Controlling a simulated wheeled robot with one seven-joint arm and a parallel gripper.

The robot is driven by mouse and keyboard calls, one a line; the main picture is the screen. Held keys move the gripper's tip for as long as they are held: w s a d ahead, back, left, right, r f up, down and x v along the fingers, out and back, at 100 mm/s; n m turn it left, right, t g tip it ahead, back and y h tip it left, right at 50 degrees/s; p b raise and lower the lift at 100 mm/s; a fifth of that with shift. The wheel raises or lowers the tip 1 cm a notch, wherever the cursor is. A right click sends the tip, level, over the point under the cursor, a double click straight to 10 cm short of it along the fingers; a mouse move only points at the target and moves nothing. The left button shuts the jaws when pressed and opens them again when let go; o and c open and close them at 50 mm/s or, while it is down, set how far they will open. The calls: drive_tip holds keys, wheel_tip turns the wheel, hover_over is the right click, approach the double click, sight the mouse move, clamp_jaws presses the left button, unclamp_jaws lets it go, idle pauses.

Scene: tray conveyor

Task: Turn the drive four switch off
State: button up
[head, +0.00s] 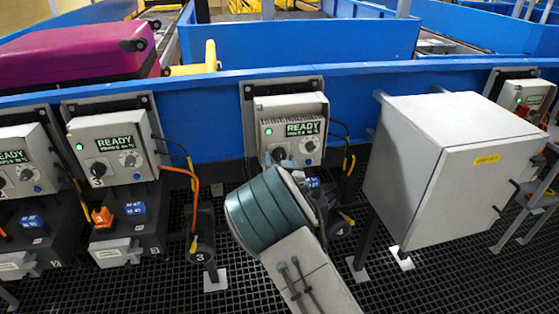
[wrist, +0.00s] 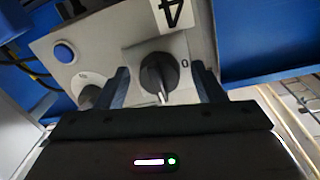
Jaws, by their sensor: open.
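The drive four box (head: 290,105) is on the blue conveyor side in the head view, with a lit READY display and a green lamp. My arm covers its lower part. In the wrist view its face is turned, with a 4 label (wrist: 173,12) at the top. Its black rotary switch (wrist: 157,72) sits on a pale plate, with a 0 mark to its right. The switch's pale pointer line points down in the picture, not at the 0. My gripper (wrist: 161,76) is open, with one finger on each side of the switch; contact cannot be told.
A blue button (wrist: 64,52) and a smaller knob (wrist: 91,92) are on the same face. Similar drive boxes stand to the left, including drive three (head: 112,145), and at the far right (head: 525,95). A large grey cabinet (head: 415,185) stands close on the right. Cables hang beside the boxes.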

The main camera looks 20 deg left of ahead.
drive_tip(key=c, duration=1)
drive_tip(key=shift+f+n+b, duration=0.1)
drive_tip(key=shift+n+b, duration=0.2)
drive_tip(key=shift+b, duration=0.25)
drive_tip(key=shift+o, duration=0.2)
drive_tip(key=n+b, duration=0.1)
drive_tip(key=b, duration=0.1)
drive_tip(key=shift+f+n+b, duration=0.2)
drive_tip(key=shift+n+b, duration=0.15)
drive_tip(key=shift+n, duration=0.05)
drive_tip(key=n+b, duration=0.6)
drive_tip(key=shift+d+y, duration=0.1)
drive_tip(key=shift+y, duration=0.3)
drive_tip(key=n+b, duration=0.4)
drive_tip(key=n, duration=0.2)
drive_tip(key=shift+r+b, duration=0.15)
drive_tip(key=shift+b, duration=0.25)
drive_tip(key=shift+w+r+n+y+b, duration=0.1)
drive_tip(key=shift+n+y+b, duration=0.15)
drive_tip(key=shift+n+b, duration=0.6)
drive_tip(key=shift+r+n+y+b, duration=0.1)
drive_tip(key=shift+n+y+b, duration=0.2)
drive_tip(key=shift+n, duration=0.95)
